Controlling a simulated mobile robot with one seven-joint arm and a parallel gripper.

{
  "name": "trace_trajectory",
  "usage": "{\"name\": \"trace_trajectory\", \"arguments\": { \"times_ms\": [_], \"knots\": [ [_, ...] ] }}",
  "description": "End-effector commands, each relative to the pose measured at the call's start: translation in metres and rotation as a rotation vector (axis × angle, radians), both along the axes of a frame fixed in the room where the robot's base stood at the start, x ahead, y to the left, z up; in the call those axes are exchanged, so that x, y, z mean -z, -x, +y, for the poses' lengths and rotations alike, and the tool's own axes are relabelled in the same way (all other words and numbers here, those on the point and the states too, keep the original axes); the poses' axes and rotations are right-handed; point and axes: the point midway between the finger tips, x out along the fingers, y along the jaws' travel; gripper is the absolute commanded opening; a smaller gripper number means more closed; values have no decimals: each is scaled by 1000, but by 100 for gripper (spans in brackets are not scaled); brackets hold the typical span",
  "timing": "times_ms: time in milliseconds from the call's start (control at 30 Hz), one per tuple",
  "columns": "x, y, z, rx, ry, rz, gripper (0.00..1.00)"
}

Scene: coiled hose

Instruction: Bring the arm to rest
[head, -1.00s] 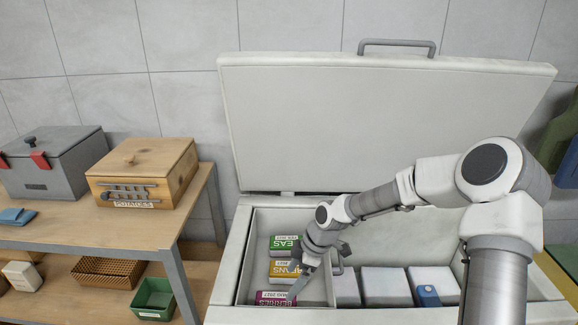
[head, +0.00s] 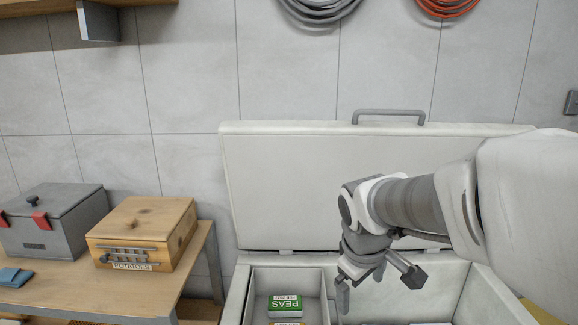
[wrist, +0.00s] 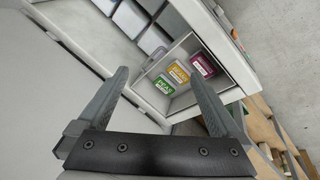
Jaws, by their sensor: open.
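My gripper (head: 378,279) is raised over the open chest freezer (head: 237,296), in front of its upright lid. Its two fingers are spread apart and nothing is between them. In the wrist view my gripper (wrist: 160,90) also shows empty, with the freezer below it. A green PEAS box (head: 285,303) lies in the freezer's left compartment. The wrist view shows this green box (wrist: 163,87), a yellow box (wrist: 178,74) and a dark red box (wrist: 203,66) in that compartment, apart from my gripper.
The raised lid (head: 300,190) with its grey handle stands behind my arm. A wooden POTATOES box (head: 145,232) and a grey lidded box (head: 50,222) stand on the bench at left. A grey hose coil (head: 320,8) and an orange one (head: 447,5) hang on the wall.

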Motion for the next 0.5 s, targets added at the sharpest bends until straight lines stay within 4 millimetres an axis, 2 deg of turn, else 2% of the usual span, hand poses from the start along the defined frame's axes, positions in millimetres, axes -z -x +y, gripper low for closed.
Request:
{"name": "trace_trajectory", "arguments": {
  "times_ms": [33,167,200,400,500],
  "knots": [
    [-21,10,-3,48,-11,-38,100],
    [-57,37,-10,186,-68,-120,100],
    [-64,49,-11,226,-91,-132,100],
    [-86,106,-13,407,-226,-183,100],
    [-90,127,-12,475,-291,-198,100]
  ]
}}
